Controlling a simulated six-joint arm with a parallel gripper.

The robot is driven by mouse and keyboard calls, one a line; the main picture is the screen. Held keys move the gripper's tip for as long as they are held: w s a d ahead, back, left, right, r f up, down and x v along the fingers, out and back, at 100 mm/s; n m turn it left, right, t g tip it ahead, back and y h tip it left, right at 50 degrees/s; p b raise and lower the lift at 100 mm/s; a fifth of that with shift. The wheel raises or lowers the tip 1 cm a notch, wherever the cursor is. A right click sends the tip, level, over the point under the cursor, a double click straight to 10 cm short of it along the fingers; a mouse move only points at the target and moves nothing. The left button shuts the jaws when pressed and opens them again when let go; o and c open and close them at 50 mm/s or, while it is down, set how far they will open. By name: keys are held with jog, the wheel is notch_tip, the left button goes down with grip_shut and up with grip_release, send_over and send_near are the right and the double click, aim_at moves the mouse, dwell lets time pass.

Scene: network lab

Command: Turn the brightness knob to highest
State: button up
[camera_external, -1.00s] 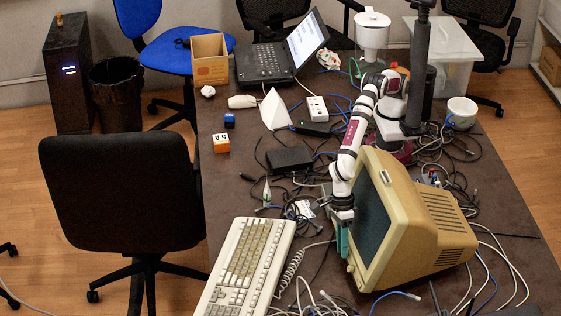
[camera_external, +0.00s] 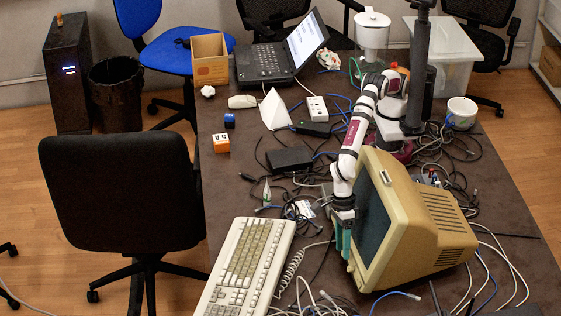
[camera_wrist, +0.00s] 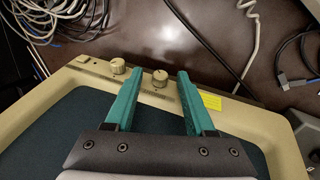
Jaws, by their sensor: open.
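A beige CRT monitor (camera_external: 425,215) stands on the table, its dark screen facing left in the external view. In the wrist view its front bezel (camera_wrist: 218,112) carries two round beige knobs: one knob (camera_wrist: 118,66) lies left of my fingers and the other knob (camera_wrist: 160,77) lies between the finger lines, nearer the left finger. I cannot tell from the markings which is the brightness knob. My gripper (camera_wrist: 158,78), with green fingers, is open and empty. In the external view my gripper (camera_external: 343,240) points down at the monitor's lower front edge. Contact with a knob cannot be made out.
Loose cables surround the monitor. A dark box (camera_external: 289,160) lies behind my gripper.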

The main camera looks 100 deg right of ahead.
jog(key=v, duration=1.5)
jog(key=shift+d+r, duration=0.15)
jog(key=shift+r, duration=0.2)
